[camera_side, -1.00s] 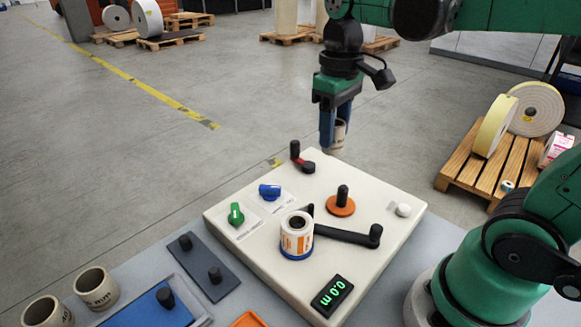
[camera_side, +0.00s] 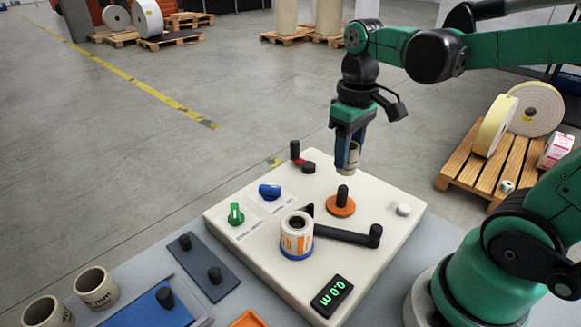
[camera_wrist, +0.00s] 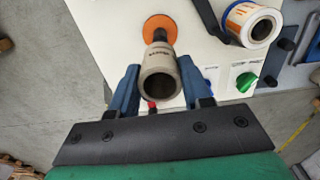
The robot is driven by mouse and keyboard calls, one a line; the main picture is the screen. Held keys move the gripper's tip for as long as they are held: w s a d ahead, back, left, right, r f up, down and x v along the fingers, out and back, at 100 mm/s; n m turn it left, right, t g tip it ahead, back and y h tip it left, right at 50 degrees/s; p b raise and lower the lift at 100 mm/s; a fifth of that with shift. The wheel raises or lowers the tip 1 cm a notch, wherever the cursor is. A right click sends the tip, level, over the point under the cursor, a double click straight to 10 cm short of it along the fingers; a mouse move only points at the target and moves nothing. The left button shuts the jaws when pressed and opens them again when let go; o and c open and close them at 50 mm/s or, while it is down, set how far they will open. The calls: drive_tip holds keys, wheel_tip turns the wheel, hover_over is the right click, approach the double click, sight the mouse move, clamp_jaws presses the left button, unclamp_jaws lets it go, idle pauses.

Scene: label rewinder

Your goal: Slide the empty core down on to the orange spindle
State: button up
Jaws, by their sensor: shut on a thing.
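My gripper (camera_side: 348,150) is shut on the empty core (camera_side: 352,158), a short beige cardboard tube. In the side view the core hangs just above the top of the black post of the orange spindle (camera_side: 341,208), apart from it. In the wrist view the core (camera_wrist: 159,82) sits between the blue fingers of my gripper (camera_wrist: 160,85), its open end facing the camera. There the orange spindle (camera_wrist: 158,27) shows past the core's far end, its post partly hidden by the core.
A label roll (camera_side: 297,236) stands on a blue base on the white machine plate (camera_side: 360,270). A black arm (camera_side: 345,234) lies beside the spindle. A green knob (camera_side: 236,214), blue knob (camera_side: 269,191) and red-and-black crank (camera_side: 300,158) stand up left. Two spare cores (camera_side: 96,288) stand at the lower left.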

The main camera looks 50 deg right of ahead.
sight(344, 186)
drive_tip(key=shift+f, duration=3.65)
drive_tip(key=o, duration=1)
drive_tip(key=shift+c, duration=0.2)
drive_tip(key=shift+s+d, duration=2.45)
drive_tip(key=shift+s, duration=0.05)
